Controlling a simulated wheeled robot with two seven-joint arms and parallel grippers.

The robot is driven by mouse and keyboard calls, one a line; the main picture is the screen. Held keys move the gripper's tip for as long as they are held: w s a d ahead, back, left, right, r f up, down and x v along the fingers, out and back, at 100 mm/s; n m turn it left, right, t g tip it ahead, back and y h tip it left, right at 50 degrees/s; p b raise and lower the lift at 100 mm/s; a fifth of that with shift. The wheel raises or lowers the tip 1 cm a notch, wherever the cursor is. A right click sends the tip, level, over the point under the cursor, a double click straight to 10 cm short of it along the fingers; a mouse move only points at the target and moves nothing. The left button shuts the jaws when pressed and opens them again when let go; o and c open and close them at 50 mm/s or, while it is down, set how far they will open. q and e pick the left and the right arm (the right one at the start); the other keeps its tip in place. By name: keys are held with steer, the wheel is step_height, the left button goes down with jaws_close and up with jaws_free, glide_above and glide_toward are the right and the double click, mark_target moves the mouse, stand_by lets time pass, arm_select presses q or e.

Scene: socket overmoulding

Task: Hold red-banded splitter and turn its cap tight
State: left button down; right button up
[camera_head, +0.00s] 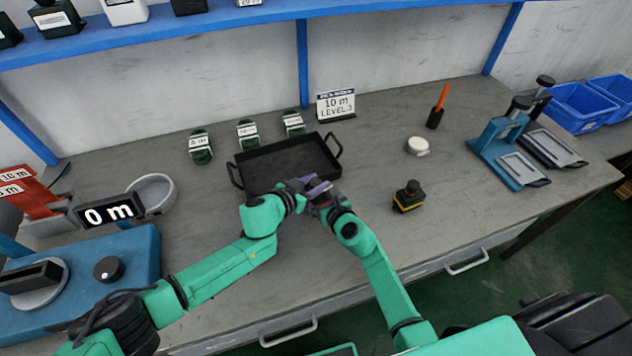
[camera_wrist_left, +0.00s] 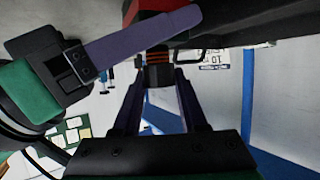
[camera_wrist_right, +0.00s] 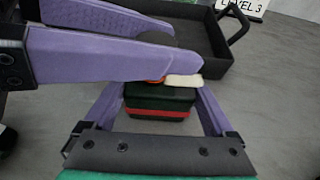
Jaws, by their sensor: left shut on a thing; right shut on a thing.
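The red-banded splitter (camera_wrist_right: 160,101) is a dark block with a red band, seen in the right wrist view between the fingers of my right gripper (camera_head: 326,201), which is shut on its body. My left gripper (camera_head: 310,187) is shut at the cap (camera_wrist_left: 158,72), a dark part with orange rings below the body in the left wrist view. Its purple fingers lie across the top of the splitter in the right wrist view, hiding most of the cap. In the head view the two grippers meet in front of the tray and hide the splitter. How tight the cap sits cannot be seen.
A black tray (camera_head: 262,168) lies behind the grippers. A yellow-banded splitter (camera_head: 408,197) and a white round piece (camera_head: 417,146) stand to the right, before a blue press (camera_head: 510,165). Several green units line the back.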

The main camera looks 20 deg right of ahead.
mark_target(316, 182)
arm_select(q)
steer(key=shift+w+r+m+g+h, duration=0.1)
steer(key=shift+m+g+h, duration=0.3)
steer(key=shift+m+g, duration=0.15)
steer(key=shift+c, duration=2.2)
jaws_free()
steer(key=shift+r, duration=0.1)
step_height(316, 182, up, 10)
